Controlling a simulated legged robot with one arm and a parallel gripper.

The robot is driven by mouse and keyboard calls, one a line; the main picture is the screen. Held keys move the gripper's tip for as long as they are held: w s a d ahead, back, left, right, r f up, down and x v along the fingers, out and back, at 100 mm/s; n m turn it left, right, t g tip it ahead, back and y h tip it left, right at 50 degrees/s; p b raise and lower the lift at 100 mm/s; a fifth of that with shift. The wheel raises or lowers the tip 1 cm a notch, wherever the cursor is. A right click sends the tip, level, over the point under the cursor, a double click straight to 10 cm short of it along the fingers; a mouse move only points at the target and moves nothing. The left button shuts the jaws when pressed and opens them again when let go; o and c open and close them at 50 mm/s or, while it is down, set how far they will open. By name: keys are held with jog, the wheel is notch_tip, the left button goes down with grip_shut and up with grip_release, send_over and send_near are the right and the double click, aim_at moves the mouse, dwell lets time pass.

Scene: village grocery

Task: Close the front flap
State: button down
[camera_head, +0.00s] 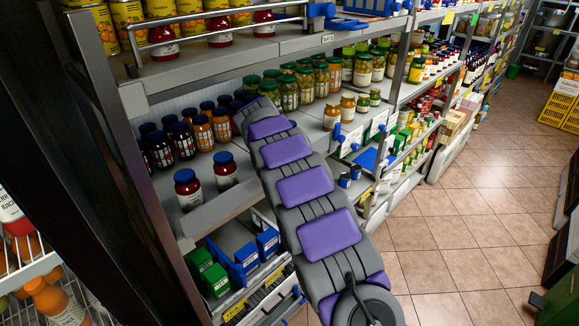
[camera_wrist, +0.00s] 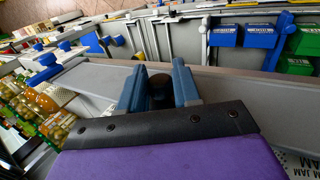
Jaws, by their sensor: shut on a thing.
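A long grey front panel (camera_wrist: 245,98) crosses the wrist view; it looks like the flap. My gripper (camera_wrist: 159,88) has its two blue fingers at this panel, shut on a dark round piece (camera_wrist: 160,92) between them. What that piece is part of cannot be made out. In the head view, a grey front strip (camera_head: 222,206) runs along the jar shelf and tilts outward, partly behind my arm. My arm reaches over it, and hides my fingertips there. Whether this strip is the same panel is not certain.
Red jars with blue lids (camera_head: 188,188) stand just behind the strip. A dark post (camera_head: 110,150) stands at left. Tiled floor (camera_head: 450,220) is clear at right.

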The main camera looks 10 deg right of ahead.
dwell(0.3)
jog(key=c, duration=1.2)
grip_release()
jog(key=shift+w, duration=0.1)
jog(key=shift+o, duration=1.3)
jog(key=shift+w+a+f, duration=0.1)
jog(key=shift+w+a, duration=0.05)
jog(key=shift+w, duration=0.05)
jog(key=shift+s+a, duration=0.1)
jog(key=shift+s, duration=0.05)
jog(key=shift+r, duration=0.25)
jog(key=v, duration=1.1)
jog(key=shift+a+r, duration=0.25)
jog(key=shift+a, duration=0.05)
jog(key=shift+s+d+b, duration=0.1)
jog(key=shift+s+b, duration=0.1)
jog(key=shift+b, duration=0.15)
